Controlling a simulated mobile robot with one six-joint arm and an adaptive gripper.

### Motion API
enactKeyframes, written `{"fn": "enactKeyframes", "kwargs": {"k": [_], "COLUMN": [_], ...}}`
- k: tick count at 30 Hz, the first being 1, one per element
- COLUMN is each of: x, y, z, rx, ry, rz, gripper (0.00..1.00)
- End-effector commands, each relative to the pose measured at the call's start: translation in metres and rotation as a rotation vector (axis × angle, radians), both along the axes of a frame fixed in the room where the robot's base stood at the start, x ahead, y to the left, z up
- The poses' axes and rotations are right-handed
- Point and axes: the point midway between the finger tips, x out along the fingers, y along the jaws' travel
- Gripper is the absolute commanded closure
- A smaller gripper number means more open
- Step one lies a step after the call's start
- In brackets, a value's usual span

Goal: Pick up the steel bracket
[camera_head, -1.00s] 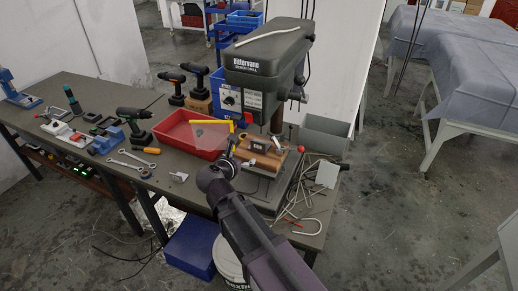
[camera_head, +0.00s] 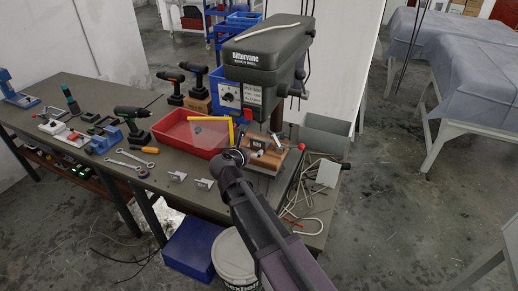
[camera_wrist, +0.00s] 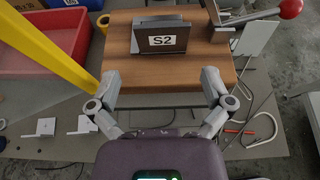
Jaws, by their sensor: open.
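A dark grey steel bracket with a white "S2" label (camera_wrist: 162,40) stands on a brown wooden block (camera_wrist: 190,73) in the wrist view. In the head view it looks small on the block (camera_head: 271,160), at the foot of the drill press. My gripper (camera_wrist: 160,78) is open and empty, its two fingers spread wide at the near edge of the block. The bracket is ahead of the fingers, between their lines, and apart from them. Two small pale brackets (camera_head: 177,177) (camera_head: 204,184) lie on the bench to the left.
The drill press (camera_head: 262,75) rises behind the block. A yellow bar (camera_wrist: 45,45) and a red tray (camera_head: 188,140) are on the left. A red-knobbed lever (camera_wrist: 290,8) is at right, near loose rods (camera_wrist: 262,130). A grey bin (camera_head: 325,135) stands behind.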

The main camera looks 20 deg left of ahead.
Motion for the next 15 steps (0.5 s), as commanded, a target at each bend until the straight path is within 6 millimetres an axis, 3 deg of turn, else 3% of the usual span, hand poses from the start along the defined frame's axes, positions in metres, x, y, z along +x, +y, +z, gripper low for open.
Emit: {"fn": "enactKeyframes", "kwargs": {"k": [4,15], "x": [0.0119,0.0137], "y": [-0.0004,-0.0011], "z": [-0.0058,-0.0055], "rx": [0.000,0.000], "ry": [0.000,0.000], "rz": [0.000,0.001], "gripper": [0.00,0.00]}}
